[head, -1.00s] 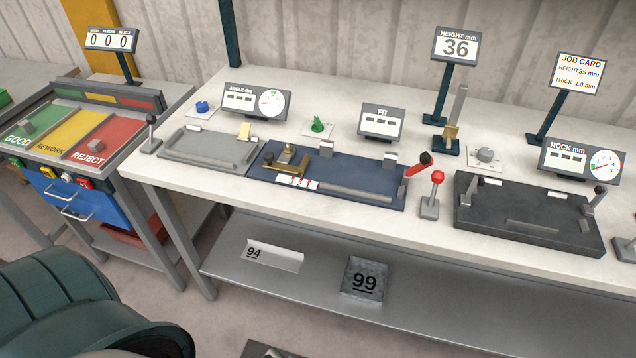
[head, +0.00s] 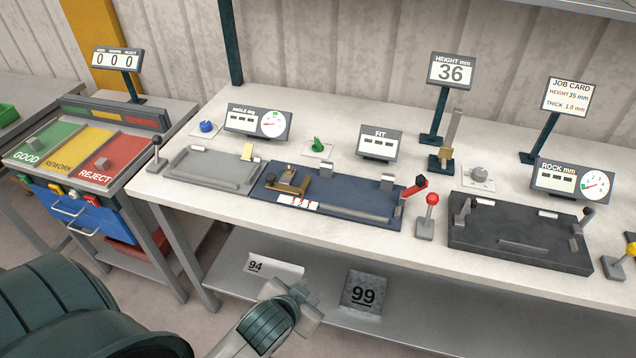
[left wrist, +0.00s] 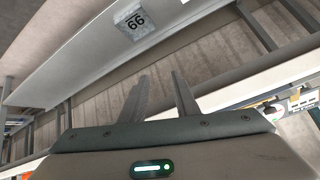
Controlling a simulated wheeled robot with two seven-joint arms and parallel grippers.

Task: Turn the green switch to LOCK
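The green switch (head: 317,144) is a small knob on a white plate on the bench top, between the angle display and the FIT display. Its label lettering is too small to read. My left gripper (head: 298,292) is low in front of the bench, near the lower shelf and well away from the switch. In the left wrist view its two fingers (left wrist: 160,95) stand apart with nothing between them. My right gripper is not in view.
A blue knob (head: 207,127) and the angle display (head: 258,121) lie left of the switch; the FIT display (head: 380,143) is to its right. The navy fixture (head: 345,195) lies in front. A red-knobbed lever (head: 427,215) stands near the bench's front edge. Block 99 (head: 362,292) rests on the lower shelf.

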